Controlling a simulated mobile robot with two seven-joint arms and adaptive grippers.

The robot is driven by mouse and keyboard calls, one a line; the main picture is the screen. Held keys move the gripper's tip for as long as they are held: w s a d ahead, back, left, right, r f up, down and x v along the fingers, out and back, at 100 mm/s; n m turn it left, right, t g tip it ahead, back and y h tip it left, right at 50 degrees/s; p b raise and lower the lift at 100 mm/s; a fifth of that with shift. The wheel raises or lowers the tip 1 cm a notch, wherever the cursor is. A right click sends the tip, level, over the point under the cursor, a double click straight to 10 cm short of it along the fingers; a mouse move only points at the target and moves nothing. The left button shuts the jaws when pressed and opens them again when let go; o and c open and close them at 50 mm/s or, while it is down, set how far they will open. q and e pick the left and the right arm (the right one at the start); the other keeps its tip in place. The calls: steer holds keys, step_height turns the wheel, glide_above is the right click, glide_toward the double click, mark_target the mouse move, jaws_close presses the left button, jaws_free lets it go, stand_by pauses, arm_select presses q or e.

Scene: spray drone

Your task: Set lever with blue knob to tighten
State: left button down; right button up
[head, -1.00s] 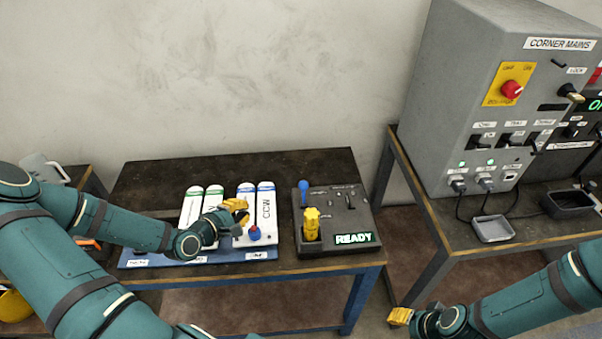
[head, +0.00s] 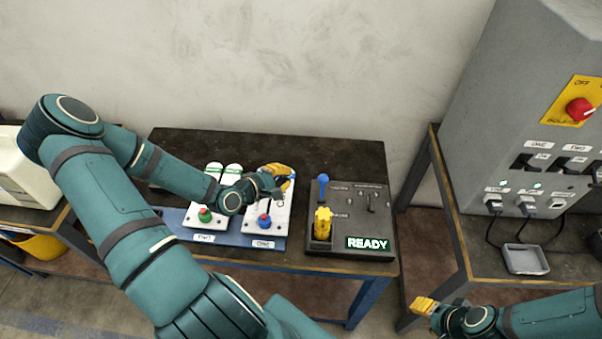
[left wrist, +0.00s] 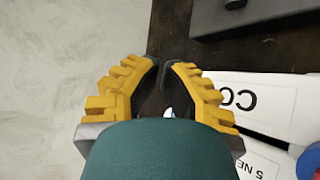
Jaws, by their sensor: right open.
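The lever with the blue knob (head: 323,181) stands upright at the back left of the dark control box (head: 350,245). My left gripper (head: 283,172) is left of the lever and apart from it, over the back of the white panel (head: 283,226). In the left wrist view, my left gripper (left wrist: 163,66) has yellow fingers with dark inner pads, with a narrow gap between the tips and nothing clearly held. My right gripper (head: 424,305) is low in front of the tables, open and far from the lever. The lever's labels are too small to read.
A yellow handle (head: 322,222) and a lit READY sign (head: 368,243) are on the control box. White panels with a green-red knob (head: 205,215) and a blue-red knob (head: 264,222) lie left. A grey cabinet (head: 520,110) stands right.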

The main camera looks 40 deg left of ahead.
mark_target(323, 187)
arm_select(q)
steer(key=b+x, duration=0.1)
steer(key=x, duration=0.8)
steer(key=shift+w+d, duration=0.2)
steer(key=shift+d, duration=0.15)
steer(key=shift+s+d+r, duration=0.35)
steer(key=shift+d, duration=0.35)
steer(key=shift+s+d+r, duration=0.3)
steer(key=shift+s+d, duration=0.05)
steer(key=shift+d, duration=0.35)
